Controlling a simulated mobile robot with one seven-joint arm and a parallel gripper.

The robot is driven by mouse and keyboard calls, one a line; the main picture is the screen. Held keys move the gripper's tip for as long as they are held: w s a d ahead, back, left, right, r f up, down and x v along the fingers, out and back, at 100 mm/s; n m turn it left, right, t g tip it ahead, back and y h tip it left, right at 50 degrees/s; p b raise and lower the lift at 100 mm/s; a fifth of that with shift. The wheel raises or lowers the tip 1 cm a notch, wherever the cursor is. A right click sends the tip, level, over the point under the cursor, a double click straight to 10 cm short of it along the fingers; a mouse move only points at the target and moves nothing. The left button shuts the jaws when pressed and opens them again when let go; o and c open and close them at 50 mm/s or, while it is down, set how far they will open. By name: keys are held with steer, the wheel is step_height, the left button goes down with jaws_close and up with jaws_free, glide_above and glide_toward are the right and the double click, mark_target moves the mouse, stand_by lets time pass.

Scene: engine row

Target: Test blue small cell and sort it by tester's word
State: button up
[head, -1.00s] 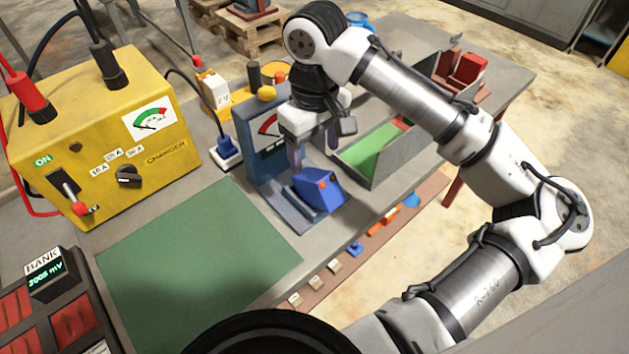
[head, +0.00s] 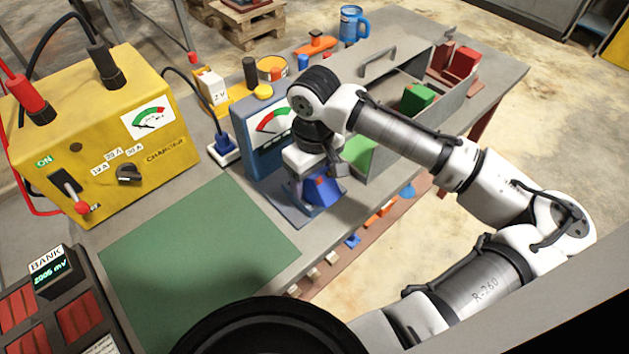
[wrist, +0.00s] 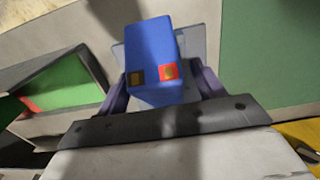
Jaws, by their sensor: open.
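The blue small cell (head: 321,190) sits on the base of the tester (head: 262,135), a blue-grey stand with a red and green dial that I cannot read clearly. In the wrist view the blue cell (wrist: 152,55) shows a dark brown-gold terminal and a red one with a yellow centre. My gripper (head: 314,182) is lowered over the cell; in the wrist view its fingers (wrist: 163,88) stand open on either side of it. Contact with the cell cannot be told. A grey divided box (head: 425,118) behind has a green-floored part (head: 358,152).
A green block (head: 417,98) is in the box's farther part. A yellow charger (head: 95,130), a green mat (head: 190,250) and a bank (head: 45,300) reading 2005 mV stand left. A blue mug (head: 352,24) is at the back. The mat is clear.

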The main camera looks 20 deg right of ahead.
jaws_close()
stand_by(0.3)
steer(key=shift+r, duration=0.15)
